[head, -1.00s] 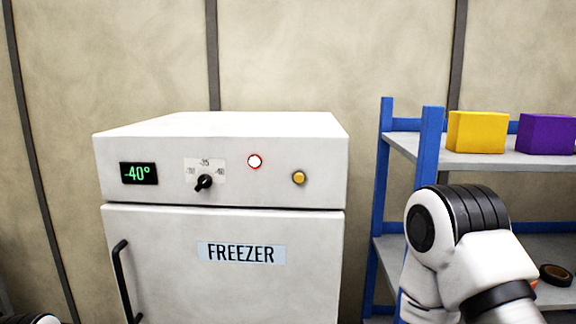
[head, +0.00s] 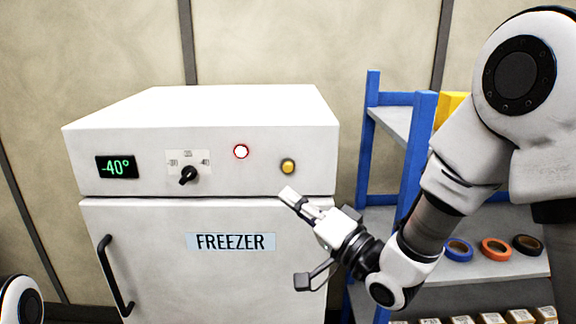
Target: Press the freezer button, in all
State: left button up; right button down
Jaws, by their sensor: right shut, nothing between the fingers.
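The white freezer (head: 150,240) stands at the left and centre, its door closed. Its panel has a green display (head: 117,167) reading -40°, a black knob (head: 188,175), a white lamp with a red rim (head: 241,152) and a round yellow button (head: 288,166). My right gripper (head: 287,193) is shut and empty. Its fingertips show just below the yellow button, pointing up and left; I cannot tell how far they are from the panel. My left gripper is out of view.
A blue-framed shelf (head: 418,150) stands to the right, partly behind my right arm. It holds a yellow box (head: 448,106), a blue tape roll (head: 458,250), an orange roll (head: 496,249), a black roll (head: 528,245) and several small boxes low down. The freezer door has a black handle (head: 112,275).

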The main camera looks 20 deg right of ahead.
aim_at(288, 167)
jog(key=shift+w+d+p, duration=0.3)
jog(key=shift+w+d, duration=0.1)
jog(key=shift+w, duration=1.05)
jog(key=shift+w+d+p, duration=0.25)
jog(key=shift+w+d, duration=0.15)
jog(key=shift+w, duration=1)
jog(key=shift+w+d+p, duration=0.3)
jog(key=shift+w+d, duration=0.1)
jog(key=shift+w, duration=1.05)
jog(key=shift+w, duration=0.15)
jog(key=shift+w+d, duration=0.1)
jog(key=shift+w, duration=0.2)
jog(key=shift+w+d, duration=0.15)
jog(key=shift+w, duration=0.25)
jog(key=shift+s, duration=0.15)
jog(key=shift+s+a, duration=0.25)
jog(key=shift+s, duration=0.45)
